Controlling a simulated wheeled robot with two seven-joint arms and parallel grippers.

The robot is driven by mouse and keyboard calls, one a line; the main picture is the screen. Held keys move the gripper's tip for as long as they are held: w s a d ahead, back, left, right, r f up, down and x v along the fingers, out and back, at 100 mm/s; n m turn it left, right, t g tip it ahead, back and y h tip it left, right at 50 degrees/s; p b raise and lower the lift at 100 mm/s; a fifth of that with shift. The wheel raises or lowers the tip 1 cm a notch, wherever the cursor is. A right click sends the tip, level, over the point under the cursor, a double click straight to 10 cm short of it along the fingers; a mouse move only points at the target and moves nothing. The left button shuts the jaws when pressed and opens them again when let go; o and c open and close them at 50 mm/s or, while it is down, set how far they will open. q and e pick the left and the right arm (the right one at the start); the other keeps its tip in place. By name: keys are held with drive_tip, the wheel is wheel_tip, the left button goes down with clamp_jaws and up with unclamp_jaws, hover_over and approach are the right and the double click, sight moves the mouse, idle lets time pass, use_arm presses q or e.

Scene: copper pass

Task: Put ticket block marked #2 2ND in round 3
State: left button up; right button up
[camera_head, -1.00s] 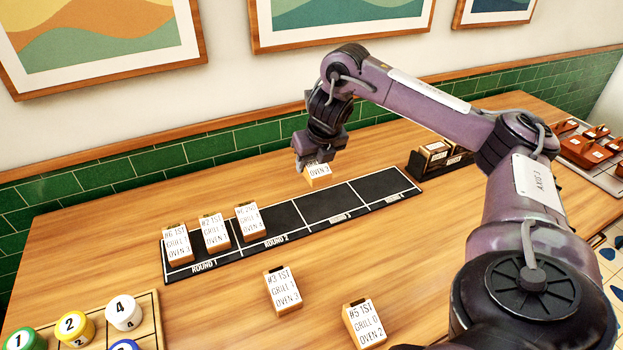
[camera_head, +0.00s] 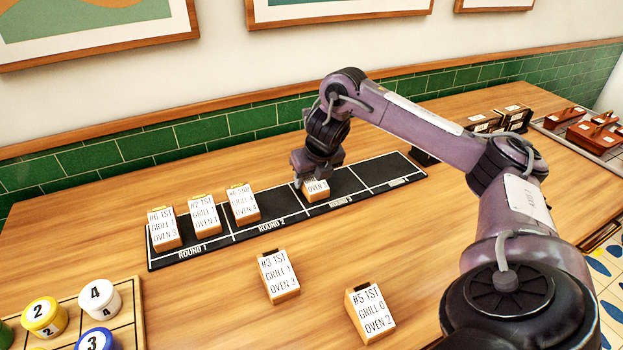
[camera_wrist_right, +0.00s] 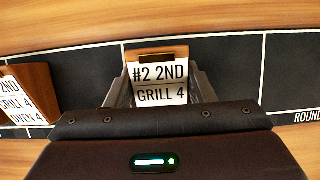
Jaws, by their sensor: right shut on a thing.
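My right gripper (camera_head: 315,178) is shut on the ticket block marked #2 2ND (camera_head: 317,192). Its face reads #2 2ND, GRILL 4 in the right wrist view (camera_wrist_right: 160,84); the lower face is hidden there by my gripper. The block is upright at the left side of the round 3 space of the black board (camera_head: 345,184), just right of a white dividing line. I cannot tell whether it touches the board or is slightly above it. My left gripper is not in view.
Round 1 holds two blocks (camera_head: 163,229) (camera_head: 204,216); round 2 holds one (camera_head: 242,205) at its left. Blocks marked #3 1ST (camera_head: 278,276) and #5 1ST (camera_head: 370,313) lie on the table in front. Round 4 (camera_head: 385,172) is empty. Numbered pots (camera_head: 98,298) stand front left.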

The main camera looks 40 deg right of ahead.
sight(319, 191)
drive_tip(key=shift+f, duration=0.1)
drive_tip(key=o, duration=1)
drive_tip(key=shift+o, duration=0.2)
drive_tip(key=shift+r, duration=0.25)
drive_tip(key=p+v, duration=0.9)
drive_tip(key=v, duration=0.3)
drive_tip(key=shift+s+f, duration=0.1)
drive_tip(key=shift+f, duration=0.1)
